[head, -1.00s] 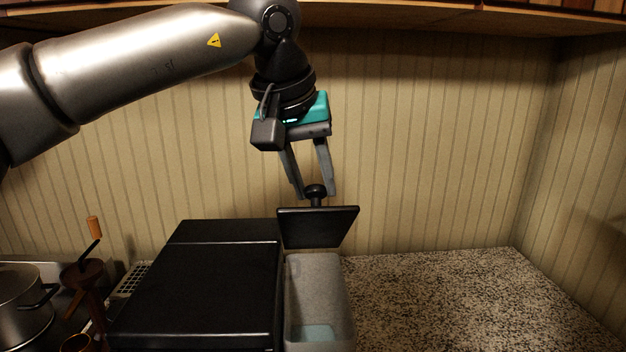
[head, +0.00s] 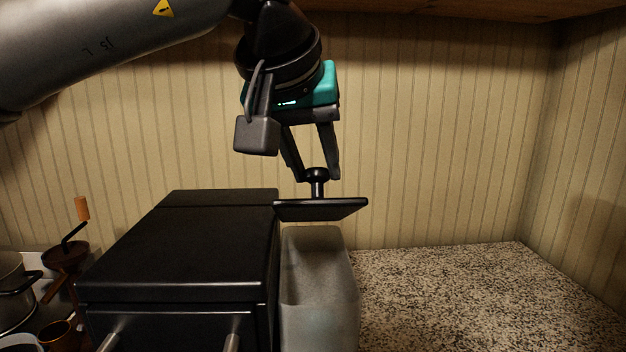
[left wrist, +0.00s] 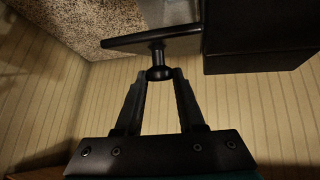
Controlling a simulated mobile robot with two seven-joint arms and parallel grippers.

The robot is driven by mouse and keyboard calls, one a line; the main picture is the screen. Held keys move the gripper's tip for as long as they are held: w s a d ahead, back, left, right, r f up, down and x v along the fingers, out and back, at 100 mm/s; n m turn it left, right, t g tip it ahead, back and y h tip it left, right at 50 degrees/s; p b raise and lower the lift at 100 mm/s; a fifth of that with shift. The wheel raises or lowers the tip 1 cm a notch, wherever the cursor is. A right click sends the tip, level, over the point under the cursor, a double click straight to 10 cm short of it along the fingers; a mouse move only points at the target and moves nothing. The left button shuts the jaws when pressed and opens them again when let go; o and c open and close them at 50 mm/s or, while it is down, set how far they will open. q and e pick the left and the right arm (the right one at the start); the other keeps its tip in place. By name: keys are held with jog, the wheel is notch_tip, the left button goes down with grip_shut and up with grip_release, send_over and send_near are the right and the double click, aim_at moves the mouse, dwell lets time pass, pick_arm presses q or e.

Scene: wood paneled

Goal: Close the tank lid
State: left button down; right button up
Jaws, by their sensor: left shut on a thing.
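The tank (head: 318,285) is a translucent grey bin standing on the counter against the right side of a black machine. Its black lid (head: 330,209) is above the open top, tilted and not lying on the rim. A round black knob (head: 317,174) stands up from the lid. My left gripper (head: 315,180) comes from above with its two fingers shut on this knob. In the left wrist view the knob (left wrist: 158,73) sits between the fingertips, with the lid (left wrist: 150,39) just beyond. My right gripper is not in view.
The black machine (head: 185,250) fills the space left of the tank. A coffee grinder (head: 66,255) and a metal pot (head: 12,295) stand at the far left. The speckled counter (head: 450,295) right of the tank is clear. A panelled wall (head: 440,140) is behind.

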aim_at(314, 199)
pick_arm(q)
jog(key=f+b, duration=0.1)
jog(key=s+f+t+b, duration=0.1)
jog(key=b, duration=0.1)
jog(key=shift+s+f, duration=0.15)
jog(key=shift+s, duration=0.15)
jog(key=shift+s+f+b, duration=0.6)
jog(key=shift+f+b, duration=0.15)
jog(key=shift+f, duration=0.15)
jog(key=shift+s+f+b, duration=0.55)
jog(key=shift+f+b, duration=0.15)
jog(key=shift+f, duration=0.2)
jog(key=c, duration=0.5)
grip_release()
jog(key=shift+r, duration=0.1)
